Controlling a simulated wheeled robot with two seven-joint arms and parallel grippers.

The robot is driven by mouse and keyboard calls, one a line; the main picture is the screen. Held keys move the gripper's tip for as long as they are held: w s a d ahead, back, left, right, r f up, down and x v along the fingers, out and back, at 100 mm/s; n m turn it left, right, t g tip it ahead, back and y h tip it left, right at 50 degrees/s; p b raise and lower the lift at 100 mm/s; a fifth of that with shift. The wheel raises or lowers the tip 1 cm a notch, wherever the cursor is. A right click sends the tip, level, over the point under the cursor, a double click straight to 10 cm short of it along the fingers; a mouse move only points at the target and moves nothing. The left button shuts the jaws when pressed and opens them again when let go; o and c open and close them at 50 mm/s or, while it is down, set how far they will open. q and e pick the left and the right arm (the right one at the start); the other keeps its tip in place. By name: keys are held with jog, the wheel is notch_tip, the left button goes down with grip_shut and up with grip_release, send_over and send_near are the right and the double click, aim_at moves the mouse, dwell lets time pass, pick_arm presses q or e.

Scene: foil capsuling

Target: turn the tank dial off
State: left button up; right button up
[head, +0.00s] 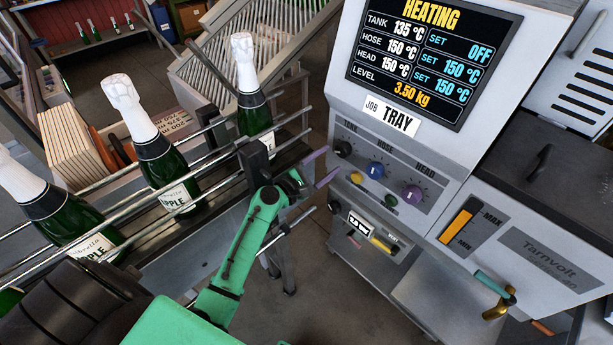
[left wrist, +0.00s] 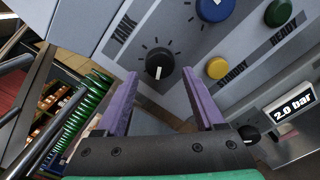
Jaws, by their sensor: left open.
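The tank dial (head: 343,149) is a black knob with a white pointer line, under the label TANK on the machine's control panel (head: 434,192). It also shows in the left wrist view (left wrist: 160,63), ahead of and between the purple fingers. My left gripper (head: 322,167) is open and empty, with its fingers pointing at the panel and apart from the dial. The left gripper also shows in the left wrist view (left wrist: 163,108). The display (head: 430,55) reads HEATING, with TANK at 135 °C and its SET value OFF. My right gripper is not in view.
The blue hose dial (head: 376,171) and purple head dial (head: 413,195) sit to the right of the tank dial. Yellow (head: 357,178) and green (head: 391,200) buttons lie close below. Foil-topped bottles (head: 171,170) stand on a railed conveyor at left.

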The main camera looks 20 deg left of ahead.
pick_arm(q)
jog(key=b+v, duration=0.2)
jog(key=v, duration=0.8)
jog(key=shift+d, duration=0.1)
